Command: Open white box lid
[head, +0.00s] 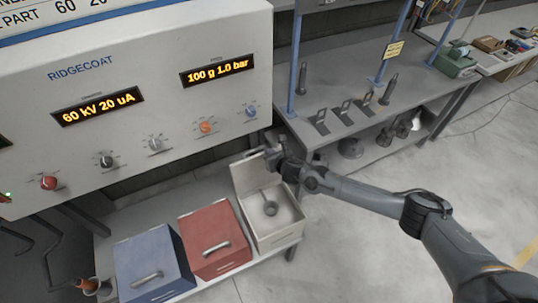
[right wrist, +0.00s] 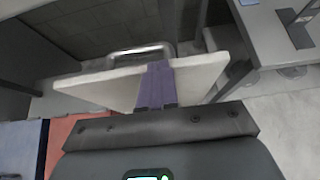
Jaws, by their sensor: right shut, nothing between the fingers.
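The white box (head: 277,238) stands at the right end of the row of boxes. Its lid (head: 248,174) is raised and stands steeply tilted at the back, so the inside is open to view. A grey round piece (head: 270,207) lies inside. My right gripper (head: 272,152) is at the raised lid's upper right edge. In the right wrist view its shut, empty fingers (right wrist: 157,85) lie over the pale lid (right wrist: 95,86), and the lid's metal handle (right wrist: 125,53) is on the far side. Whether the fingers touch the lid is unclear. My left gripper is not in view.
A red box (head: 213,238) and a blue box (head: 150,262), both closed with handles on top, stand left of the white one. The control panel (head: 150,90) overhangs behind. A grey bench (head: 340,125) with hanging-rack posts is at the right. The floor in front is clear.

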